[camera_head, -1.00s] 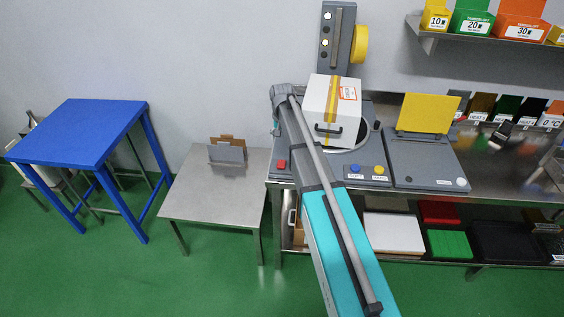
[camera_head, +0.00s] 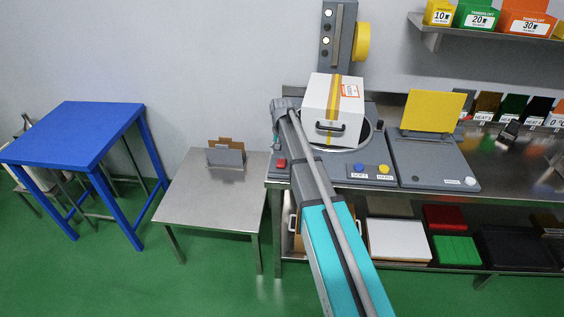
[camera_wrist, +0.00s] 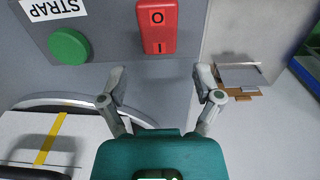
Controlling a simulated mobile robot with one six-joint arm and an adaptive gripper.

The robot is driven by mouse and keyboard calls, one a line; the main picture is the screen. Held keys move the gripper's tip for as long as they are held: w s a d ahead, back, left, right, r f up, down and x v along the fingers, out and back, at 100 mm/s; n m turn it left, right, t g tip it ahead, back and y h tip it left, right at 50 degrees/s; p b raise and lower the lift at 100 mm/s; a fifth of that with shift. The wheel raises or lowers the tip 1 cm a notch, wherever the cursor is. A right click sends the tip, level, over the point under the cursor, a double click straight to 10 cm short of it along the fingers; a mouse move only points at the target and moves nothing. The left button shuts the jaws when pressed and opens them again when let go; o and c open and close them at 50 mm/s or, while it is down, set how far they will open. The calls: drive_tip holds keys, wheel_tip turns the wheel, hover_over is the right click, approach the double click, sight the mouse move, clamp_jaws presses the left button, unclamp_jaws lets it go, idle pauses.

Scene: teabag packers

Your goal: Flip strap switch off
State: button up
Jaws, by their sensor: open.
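A red rocker switch (camera_wrist: 157,27), marked O and I, is at the top middle of the wrist view on a grey panel. A STRAP label (camera_wrist: 52,8) and a round green button (camera_wrist: 70,45) are to its left. My gripper (camera_wrist: 160,80) is open and empty, its two fingers apart just below the switch in the picture and not visibly touching it. In the head view a red piece (camera_head: 281,163), seemingly this switch, is at the left front corner of the grey strapping machine (camera_head: 340,172). My arm hides part of the machine and most of the gripper.
A white box (camera_head: 332,104) with a yellow strap sits on the machine, close to my arm. A blue table (camera_head: 75,132) is at left. A yellow-lidded device (camera_head: 435,160) is at right.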

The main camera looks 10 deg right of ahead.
sight(281, 164)
drive_tip(key=shift+f+b, duration=1.15)
drive_tip(key=shift+f, duration=0.35)
drive_tip(key=c, duration=1.1)
drive_tip(key=shift+s+r+t, duration=0.2)
drive_tip(key=shift+s+t, duration=0.2)
drive_tip(key=shift+t, duration=0.4)
drive_tip(key=shift+c, duration=0.2)
drive_tip(key=shift+s+a+r+t+h, duration=0.1)
drive_tip(key=shift+s+a+t+h, duration=0.1)
drive_tip(key=shift+t+h, duration=0.45)
drive_tip(key=shift+r+t+b, duration=0.1)
drive_tip(key=shift+t+b, duration=0.25)
drive_tip(key=shift+t, duration=0.4)
drive_tip(key=shift+w, duration=0.1)
